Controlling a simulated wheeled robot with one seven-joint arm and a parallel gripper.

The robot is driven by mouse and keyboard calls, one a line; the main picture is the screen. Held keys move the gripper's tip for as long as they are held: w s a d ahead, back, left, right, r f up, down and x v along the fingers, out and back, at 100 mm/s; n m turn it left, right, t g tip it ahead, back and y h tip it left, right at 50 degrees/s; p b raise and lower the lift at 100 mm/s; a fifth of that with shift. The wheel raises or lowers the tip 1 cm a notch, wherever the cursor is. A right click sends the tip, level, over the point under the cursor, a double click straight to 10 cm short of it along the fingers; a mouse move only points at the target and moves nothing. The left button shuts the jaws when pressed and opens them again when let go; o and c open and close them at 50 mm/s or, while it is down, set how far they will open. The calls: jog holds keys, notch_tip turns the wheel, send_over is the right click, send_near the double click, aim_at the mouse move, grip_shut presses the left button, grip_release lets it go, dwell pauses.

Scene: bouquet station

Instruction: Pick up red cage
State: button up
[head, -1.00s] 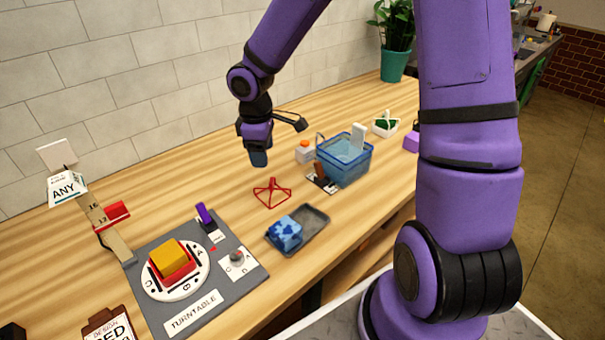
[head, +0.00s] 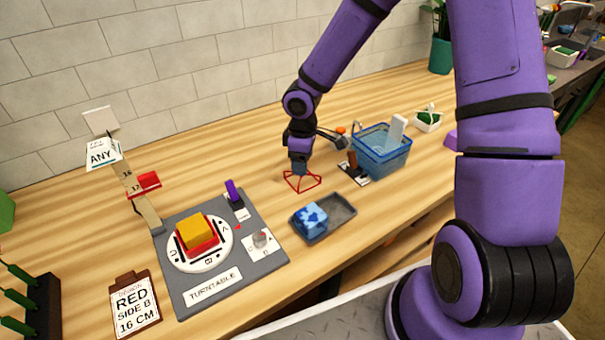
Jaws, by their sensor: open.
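The red cage (head: 303,181) is a thin wire frame standing on the wooden table near the middle of the head view. My gripper (head: 300,168) points down just above and behind the cage and overlaps its top in the picture. The gripper is open. Its fingers are small and partly lost against the cage, so I cannot tell whether they touch it. No wrist view is given.
A grey tray (head: 341,211) with a blue patterned block (head: 309,218) lies front right of the cage. A blue basket (head: 380,155) stands right. The turntable base (head: 262,211) with a yellow-topped block (head: 196,233) is front left. Bare table lies left of the cage.

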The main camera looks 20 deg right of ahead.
jog(key=shift+f, duration=1.25)
jog(key=c, duration=1)
jog(key=shift+r, duration=0.15)
